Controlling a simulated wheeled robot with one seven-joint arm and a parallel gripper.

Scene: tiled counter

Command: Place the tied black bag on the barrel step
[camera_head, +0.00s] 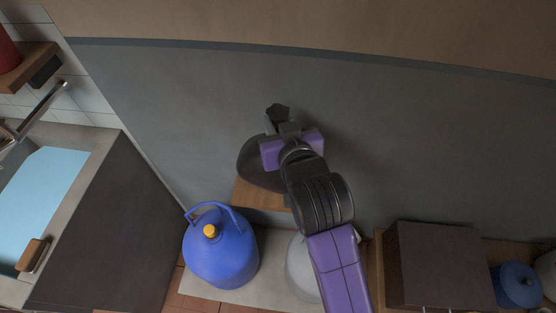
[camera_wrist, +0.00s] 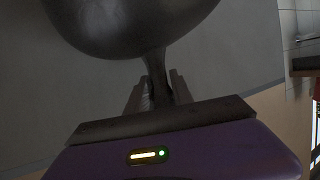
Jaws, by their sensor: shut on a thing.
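The tied black bag (camera_head: 257,165) hangs at my gripper in the head view, its dark knotted top (camera_head: 277,111) showing beyond the fingers. My gripper (camera_head: 280,127), purple with dark fingers, is shut on the bag's neck. In the wrist view the neck (camera_wrist: 154,62) runs between the fingertips (camera_wrist: 157,88), and the round glossy body (camera_wrist: 130,25) fills the top. A wooden block (camera_head: 262,196), which may be the barrel step, shows just below the bag in the head view. The bag and my arm cover part of it. I cannot tell whether the bag touches it.
A blue jug (camera_head: 222,255) with a yellow cap stands left of the block on a pale surface. A pale rounded thing (camera_head: 301,268) is partly behind my arm. A dark box (camera_head: 437,262) and blue pot (camera_head: 517,286) are at right; a sink counter (camera_head: 85,185) is left.

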